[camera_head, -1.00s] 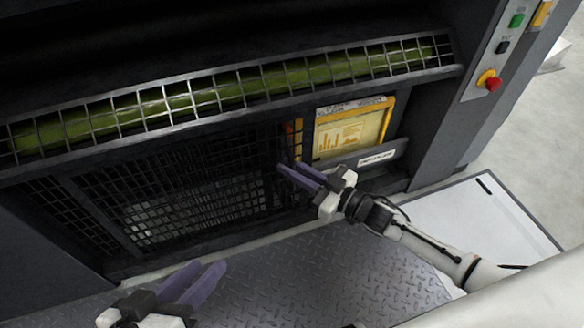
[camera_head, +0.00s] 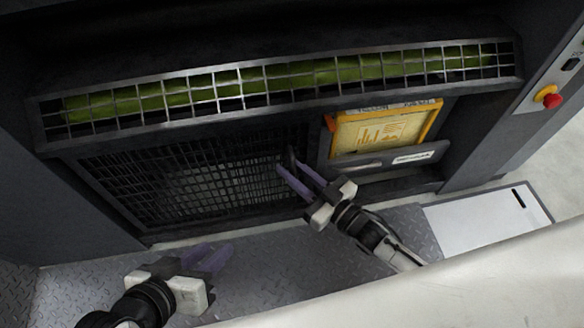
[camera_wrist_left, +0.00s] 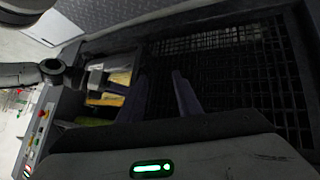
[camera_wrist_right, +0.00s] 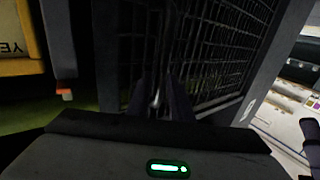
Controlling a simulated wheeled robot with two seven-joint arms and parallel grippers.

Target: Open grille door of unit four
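The grille door (camera_head: 205,185) is a dark mesh panel low in the unit's front, and it looks closed in the head view. A small dark upright handle (camera_head: 291,158) stands at its right edge. My right gripper (camera_head: 289,167) is open, with its purple fingertips close to this handle. In the right wrist view the fingers (camera_wrist_right: 158,100) stand apart with a thin bar between them, and the grille is to the right. I cannot tell whether they touch the bar. My left gripper (camera_head: 222,256) is open and empty above the floor plate. The grille also shows in the left wrist view (camera_wrist_left: 225,50).
A green roller (camera_head: 260,85) lies behind a light grid above the door. A yellow-framed panel (camera_head: 382,132) and a labelled strip (camera_head: 415,158) are right of it. A red emergency button (camera_head: 552,100) sits far right. Patterned metal floor (camera_head: 270,270) lies in front.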

